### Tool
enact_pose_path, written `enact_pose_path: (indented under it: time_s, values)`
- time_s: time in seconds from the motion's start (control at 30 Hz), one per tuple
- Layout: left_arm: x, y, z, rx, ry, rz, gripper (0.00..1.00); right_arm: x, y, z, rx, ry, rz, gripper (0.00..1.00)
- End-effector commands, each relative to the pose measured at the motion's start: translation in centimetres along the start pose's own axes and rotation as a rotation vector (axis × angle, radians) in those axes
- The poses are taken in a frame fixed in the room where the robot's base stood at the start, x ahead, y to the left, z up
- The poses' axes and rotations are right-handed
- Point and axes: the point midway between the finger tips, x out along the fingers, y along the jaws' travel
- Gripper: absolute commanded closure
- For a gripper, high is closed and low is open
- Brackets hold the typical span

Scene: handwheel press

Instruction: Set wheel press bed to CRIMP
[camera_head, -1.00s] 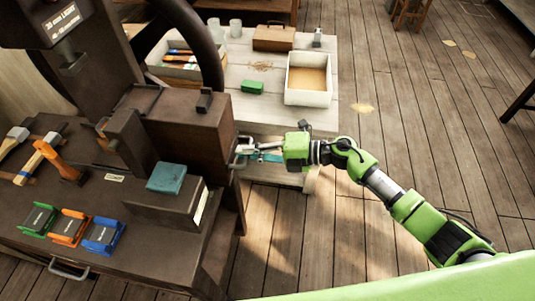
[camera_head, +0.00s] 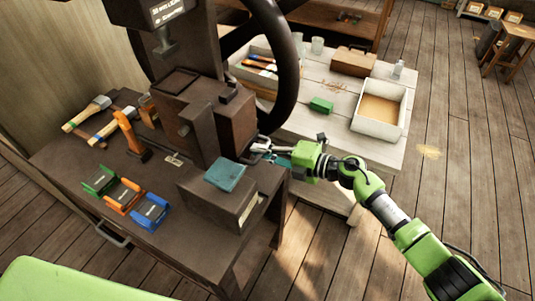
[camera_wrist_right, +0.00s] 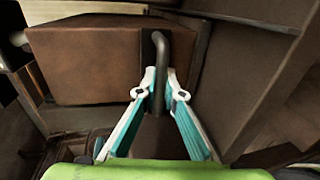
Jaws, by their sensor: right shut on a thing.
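The wheel press (camera_head: 185,50) is dark brown, with a large dark handwheel (camera_head: 287,85) at its right. Its bed block (camera_head: 236,125) is brown and box-shaped, and also shows in the right wrist view (camera_wrist_right: 85,65). A grey bar handle (camera_wrist_right: 161,50) stands out from the block's end. My right gripper (camera_head: 264,149) is at this handle. In the right wrist view its teal and white fingers (camera_wrist_right: 157,88) are closed around the bar. I cannot read any CRIMP marking. My left gripper is out of view.
On the bench are a teal pad on a dark box (camera_head: 215,203), an orange upright piece (camera_head: 130,138), green, orange and blue cradles, and hammers (camera_head: 88,112). A pale table (camera_head: 335,125) behind my right arm holds a white tray (camera_head: 378,132).

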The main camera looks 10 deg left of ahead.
Motion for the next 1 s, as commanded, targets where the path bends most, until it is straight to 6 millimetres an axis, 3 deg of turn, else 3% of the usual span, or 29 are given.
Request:
enact_pose_path:
  time_s: [0.4,0.43,0.5,0.83,1.0]
  values:
    - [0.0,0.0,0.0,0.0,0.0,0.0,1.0,0.4,0.3,0.0,-0.001,-0.002,0.004,1.0]
    - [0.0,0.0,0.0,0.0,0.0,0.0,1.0,0.4,0.3,0.0,-0.001,-0.002,0.004,0.87]
    - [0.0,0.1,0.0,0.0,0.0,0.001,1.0,0.4,0.3,0.0,-0.001,-0.002,0.004,0.74]
    - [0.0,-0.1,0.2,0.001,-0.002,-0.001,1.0,0.2,0.1,0.0,-0.001,-0.002,0.002,0.74]
    - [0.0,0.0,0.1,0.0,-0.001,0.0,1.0,-1.4,0.0,0.1,-0.001,-0.003,0.0,0.74]
